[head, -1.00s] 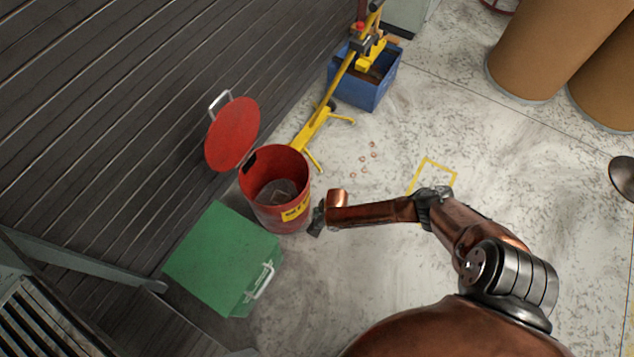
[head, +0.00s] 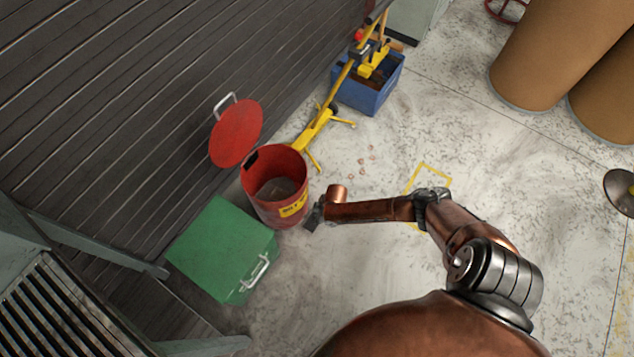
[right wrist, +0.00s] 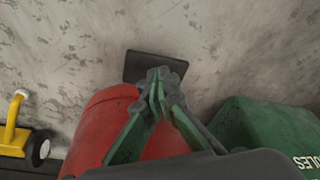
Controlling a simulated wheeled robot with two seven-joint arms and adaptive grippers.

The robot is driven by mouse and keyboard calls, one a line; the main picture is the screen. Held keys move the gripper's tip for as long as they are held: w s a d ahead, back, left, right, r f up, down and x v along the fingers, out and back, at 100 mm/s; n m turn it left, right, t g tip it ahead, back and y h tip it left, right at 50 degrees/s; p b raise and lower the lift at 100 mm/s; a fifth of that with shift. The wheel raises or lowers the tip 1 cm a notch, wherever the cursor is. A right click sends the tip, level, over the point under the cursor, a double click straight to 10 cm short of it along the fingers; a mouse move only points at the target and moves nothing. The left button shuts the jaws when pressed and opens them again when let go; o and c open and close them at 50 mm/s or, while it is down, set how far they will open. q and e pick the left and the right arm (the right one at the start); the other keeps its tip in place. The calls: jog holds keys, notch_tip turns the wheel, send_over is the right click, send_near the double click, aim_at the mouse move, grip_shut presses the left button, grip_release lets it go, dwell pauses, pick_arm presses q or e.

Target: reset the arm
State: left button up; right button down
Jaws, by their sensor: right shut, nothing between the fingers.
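My right arm (head: 370,210) reaches left across the head view, bent at the elbow. Its gripper (head: 312,218) is at the arm's tip, just right of the red bin's lower side. In the right wrist view the gripper (right wrist: 160,88) shows its green-and-dark fingers together, with nothing between them. The red bin (head: 292,209) stands open, with its red lid (head: 236,133) tilted back against the wall. It also shows behind the fingers in the right wrist view (right wrist: 100,118). Whether the gripper touches the bin cannot be told. My left gripper is not in view.
A green box (head: 215,250) with a handle stands near the bin. A yellow stand (head: 318,130) and a blue crate (head: 365,95) are behind it. Small copper-coloured bits (head: 364,162) lie on the floor. Large brown drums (head: 545,60) stand at upper right. Open floor lies between.

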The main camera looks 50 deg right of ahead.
jog(key=shift+s+r+p, duration=0.1)
jog(key=shift+r+p, duration=0.2)
jog(key=shift+r, duration=0.35)
jog(key=shift+s+f, duration=0.1)
jog(key=shift+f, duration=0.05)
